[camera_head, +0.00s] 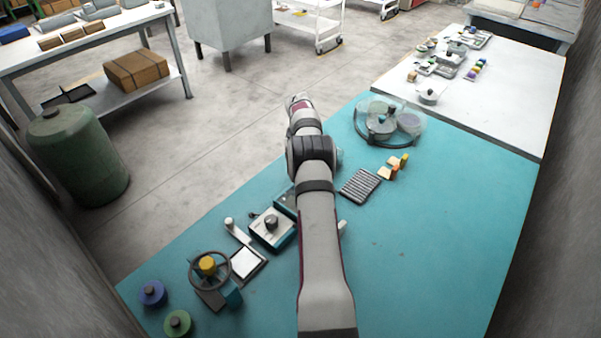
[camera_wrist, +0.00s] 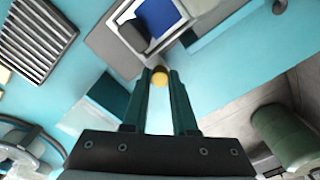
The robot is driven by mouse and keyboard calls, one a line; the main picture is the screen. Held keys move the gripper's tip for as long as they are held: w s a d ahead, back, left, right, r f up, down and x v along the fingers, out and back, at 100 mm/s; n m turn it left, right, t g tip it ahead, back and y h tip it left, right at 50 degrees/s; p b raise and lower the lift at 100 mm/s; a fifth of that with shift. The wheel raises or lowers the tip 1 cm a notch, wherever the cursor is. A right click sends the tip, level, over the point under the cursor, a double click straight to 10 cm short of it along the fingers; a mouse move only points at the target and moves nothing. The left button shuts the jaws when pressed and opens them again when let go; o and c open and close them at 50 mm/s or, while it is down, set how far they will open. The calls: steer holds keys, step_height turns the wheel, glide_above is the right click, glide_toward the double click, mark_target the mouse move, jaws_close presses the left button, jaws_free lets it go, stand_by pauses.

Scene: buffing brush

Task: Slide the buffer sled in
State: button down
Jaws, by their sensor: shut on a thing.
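In the wrist view, the fingertips of my gripper (camera_wrist: 160,76) are closed around a small round yellow knob (camera_wrist: 162,77). Just beyond the knob is a grey frame (camera_wrist: 112,42) with a blue block (camera_wrist: 168,22) in it. The knob looks like the handle of the buffer sled, but I cannot tell which part it is fixed to. A dark teal block (camera_wrist: 103,96) lies left of the fingers. In the head view, my arm hides the gripper, the knob and most of this spot.
A ribbed dark pad (camera_head: 360,186) and small coloured blocks (camera_head: 394,168) lie right of my arm. A round clear-bowled device (camera_head: 362,134) stands behind them. Left are a white-topped box (camera_head: 268,234), a handwheel (camera_head: 191,273) and two spools (camera_head: 152,292). The right front of the teal mat is clear.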

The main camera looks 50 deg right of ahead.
steer(key=shift+a, duration=1.95)
steer(key=c, duration=0.7)
jaws_free()
step_height(320, 180, up, 16)
steer(key=shift+f, duration=0.1)
